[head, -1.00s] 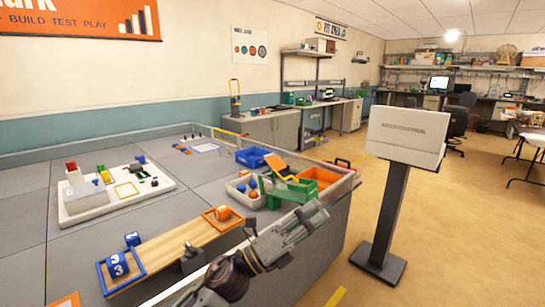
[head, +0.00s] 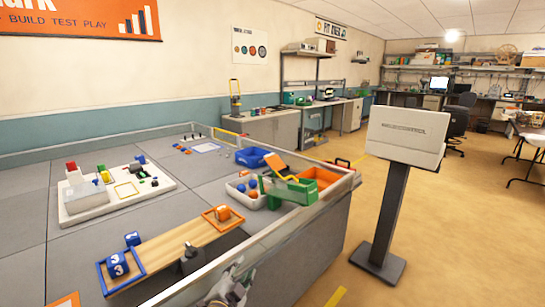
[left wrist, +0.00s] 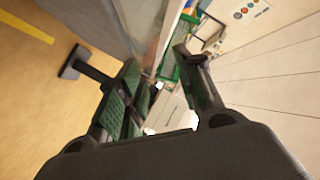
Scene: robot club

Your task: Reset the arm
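My left gripper (head: 234,278) shows at the bottom edge of the head view, just outside the near edge of the grey table (head: 120,225). Most of its arm is out of the picture. In the left wrist view its two dark fingers (left wrist: 157,60) stand apart with nothing between them, so it is open and empty. My right gripper is in neither view.
A wooden beam (head: 180,243) with a blue tray (head: 122,282) and an orange tray (head: 222,222) lies near the table edge. Beyond are a green holder (head: 290,190) and a white bin (head: 245,200). A sign stand (head: 390,215) stands right; floor between is clear.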

